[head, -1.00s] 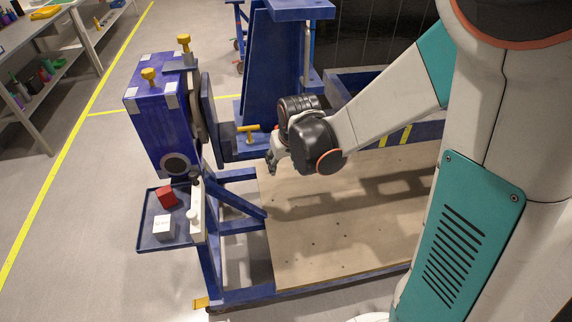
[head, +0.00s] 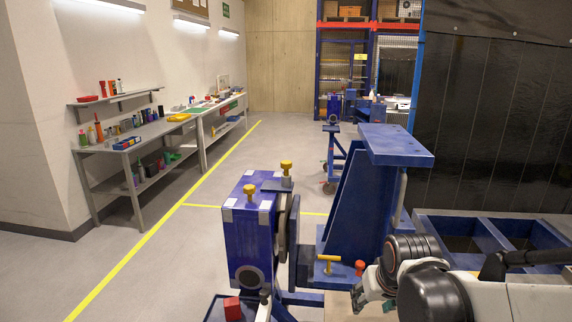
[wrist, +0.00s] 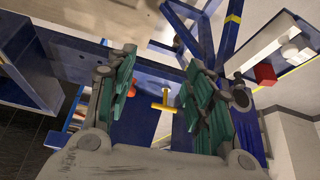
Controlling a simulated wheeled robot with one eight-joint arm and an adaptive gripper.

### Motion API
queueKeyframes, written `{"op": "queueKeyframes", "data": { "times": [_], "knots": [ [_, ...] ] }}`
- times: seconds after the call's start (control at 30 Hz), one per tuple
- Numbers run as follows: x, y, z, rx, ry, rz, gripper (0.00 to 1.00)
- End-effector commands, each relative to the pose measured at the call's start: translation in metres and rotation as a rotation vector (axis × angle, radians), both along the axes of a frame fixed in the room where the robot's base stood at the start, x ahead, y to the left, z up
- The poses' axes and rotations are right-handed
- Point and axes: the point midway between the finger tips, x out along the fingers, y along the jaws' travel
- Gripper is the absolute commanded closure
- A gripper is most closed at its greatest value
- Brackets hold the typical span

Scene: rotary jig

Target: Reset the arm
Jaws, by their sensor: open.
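My gripper (head: 372,297) is at the bottom of the head view, in front of the blue rotary jig (head: 252,232). In the wrist view my gripper (wrist: 160,72) has its two green-padded fingers apart with nothing held between them. A yellow T-handle (head: 328,262) sits on the jig's blue bracket, left of my gripper. The T-handle also shows in the wrist view (wrist: 164,102), beyond the gap between the fingers and apart from them. A red knob (head: 360,266) stands beside the T-handle, just above my gripper in the head view. Most of my arm is cut off by the frame.
A tall blue bracket (head: 360,200) rises behind my gripper. A blue side tray (head: 214,309) holds a red block (head: 232,307). Two yellow knobs top the jig. Workbenches (head: 132,140) line the left wall; the floor between them and the jig is clear.

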Motion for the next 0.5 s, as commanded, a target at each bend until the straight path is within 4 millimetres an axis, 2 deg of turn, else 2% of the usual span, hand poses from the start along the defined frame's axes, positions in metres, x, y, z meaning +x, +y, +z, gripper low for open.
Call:
{"op": "queueKeyframes", "data": {
  "times": [0.03, 0.2, 0.5],
  "knots": [
    [-0.012, 0.000, 0.010, 0.000, -0.011, 0.000, 0.52],
    [-0.044, 0.000, 0.037, 0.000, -0.049, 0.000, 0.52],
    [-0.104, 0.000, 0.065, 0.000, -0.114, 0.000, 0.52]
  ]
}}
